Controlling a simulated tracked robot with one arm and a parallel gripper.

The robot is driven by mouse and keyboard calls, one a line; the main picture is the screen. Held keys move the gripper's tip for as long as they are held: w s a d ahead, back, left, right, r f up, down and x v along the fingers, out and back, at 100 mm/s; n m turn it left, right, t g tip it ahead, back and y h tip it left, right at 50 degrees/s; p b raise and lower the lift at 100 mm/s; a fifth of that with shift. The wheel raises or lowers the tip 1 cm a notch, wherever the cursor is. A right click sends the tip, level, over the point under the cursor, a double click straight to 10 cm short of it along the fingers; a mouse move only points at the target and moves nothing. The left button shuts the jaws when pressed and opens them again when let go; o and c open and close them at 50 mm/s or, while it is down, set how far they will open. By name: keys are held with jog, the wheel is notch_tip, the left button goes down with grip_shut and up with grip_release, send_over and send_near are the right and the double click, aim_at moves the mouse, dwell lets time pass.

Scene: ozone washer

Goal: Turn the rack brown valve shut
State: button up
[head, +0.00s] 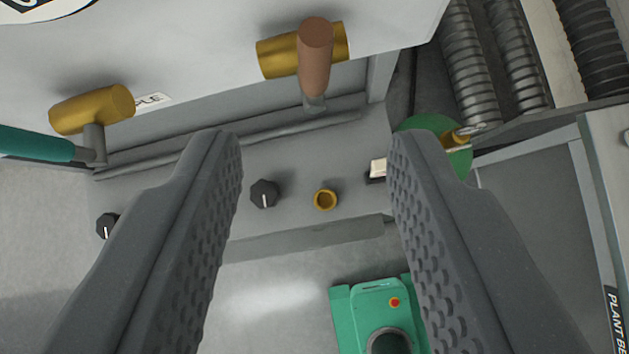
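The brown valve handle (314,58) shows at the top middle of the head view. It stands out from a brass valve body (277,57) on the pale rack, and its end points toward the camera. My gripper (316,150) is open, with its two grey fingers wide apart. The brown handle is above the gap between the fingertips in the picture. Nothing is between the fingers at their tips, and neither finger appears to touch the handle.
Another brass valve (92,109) with a teal handle (35,145) is at the left. A panel below has black knobs (264,194), a brass ring (325,199) and a white switch (378,168). Ribbed hoses (517,55) run at the upper right. A green machine (375,308) is below.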

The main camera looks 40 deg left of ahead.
aim_at(311, 60)
jog(key=shift+v, duration=1.85)
jog(key=shift+d+f, duration=0.2)
jog(key=c, duration=0.8)
jog(key=d+f+y, duration=0.1)
jog(key=d, duration=0.1)
jog(key=d+f+y, duration=0.2)
jog(key=w+d+f+y, duration=0.1)
jog(key=d, duration=0.1)
jog(key=shift+d+f+m+y, duration=0.25)
jog(key=shift+d+m+y, duration=0.05)
grip_shut()
jog(key=s+d+f+m+t+y, duration=0.3)
jog(key=d+f+m+t+y, duration=0.35)
jog(key=m, duration=0.25)
jog(key=s+a+r+p+x, duration=0.1)
jog(key=a+x, duration=0.1)
jog(key=x, duration=1)
jog(key=shift+a, duration=0.2)
